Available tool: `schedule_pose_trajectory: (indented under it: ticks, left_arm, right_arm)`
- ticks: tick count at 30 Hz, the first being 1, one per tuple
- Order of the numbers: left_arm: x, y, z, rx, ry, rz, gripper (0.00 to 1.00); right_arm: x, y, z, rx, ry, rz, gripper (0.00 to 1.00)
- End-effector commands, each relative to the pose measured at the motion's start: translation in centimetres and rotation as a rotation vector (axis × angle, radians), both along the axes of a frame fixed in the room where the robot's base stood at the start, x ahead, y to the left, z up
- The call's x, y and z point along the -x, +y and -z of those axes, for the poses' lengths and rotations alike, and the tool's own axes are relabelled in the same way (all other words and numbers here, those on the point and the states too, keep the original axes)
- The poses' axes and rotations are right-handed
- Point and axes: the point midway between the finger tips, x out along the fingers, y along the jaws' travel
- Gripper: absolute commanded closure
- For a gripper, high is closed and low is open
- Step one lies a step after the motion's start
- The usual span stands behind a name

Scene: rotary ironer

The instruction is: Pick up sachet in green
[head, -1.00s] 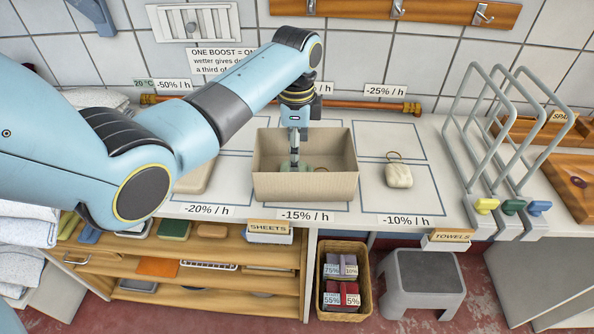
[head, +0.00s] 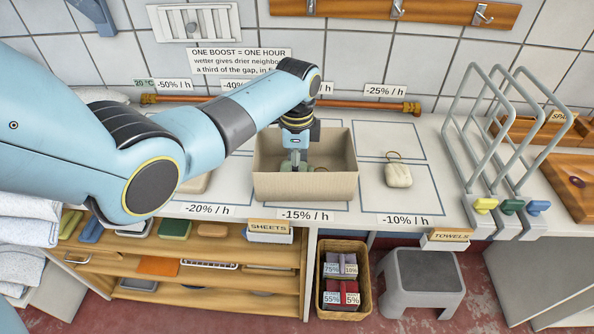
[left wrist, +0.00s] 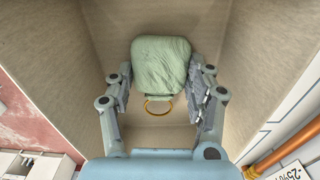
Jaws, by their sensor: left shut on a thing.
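A pale green sachet (left wrist: 160,64) with a yellow ring shows in the left wrist view, inside a beige open-topped box (head: 305,187). My left gripper (head: 295,165) points down into this box and is shut on the sachet. In the left wrist view the two fingers of the gripper (left wrist: 161,92) stand on either side of the sachet, with the ring between them. In the head view the box's front wall and the gripper hide most of the sachet. My right gripper is not in view.
The box walls stand close around my left gripper. A cream sachet (head: 398,175) with a ring lies on the counter to the right of the box. Grey wire racks (head: 505,150) stand further right. A copper pipe (head: 370,105) runs behind the box.

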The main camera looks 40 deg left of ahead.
Motion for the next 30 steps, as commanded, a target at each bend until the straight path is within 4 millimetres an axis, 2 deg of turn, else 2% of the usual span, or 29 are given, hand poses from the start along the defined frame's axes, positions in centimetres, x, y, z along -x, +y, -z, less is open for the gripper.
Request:
schedule_pose_trajectory:
  ticks: [9, 11, 21, 25, 30]
  left_arm:
    - [0.0, 0.0, -0.5, -0.001, -0.002, 0.0, 0.68]
    - [-0.1, 0.1, -1.2, 0.0, -0.002, 0.0, 0.68]
    - [-0.1, 0.0, -8.0, -0.001, -0.004, 0.0, 0.68]
    - [-0.1, 0.0, -9.5, -0.001, -0.001, 0.0, 0.68]
    - [0.0, 0.0, -10.0, 0.0, 0.0, 0.0, 0.68]
  right_arm:
    - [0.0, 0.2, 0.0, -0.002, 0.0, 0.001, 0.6]
    - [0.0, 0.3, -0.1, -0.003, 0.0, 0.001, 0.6]
    - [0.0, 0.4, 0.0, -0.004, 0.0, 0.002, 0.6]
    - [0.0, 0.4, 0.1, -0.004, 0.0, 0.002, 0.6]
    - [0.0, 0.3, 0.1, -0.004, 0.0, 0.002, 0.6]
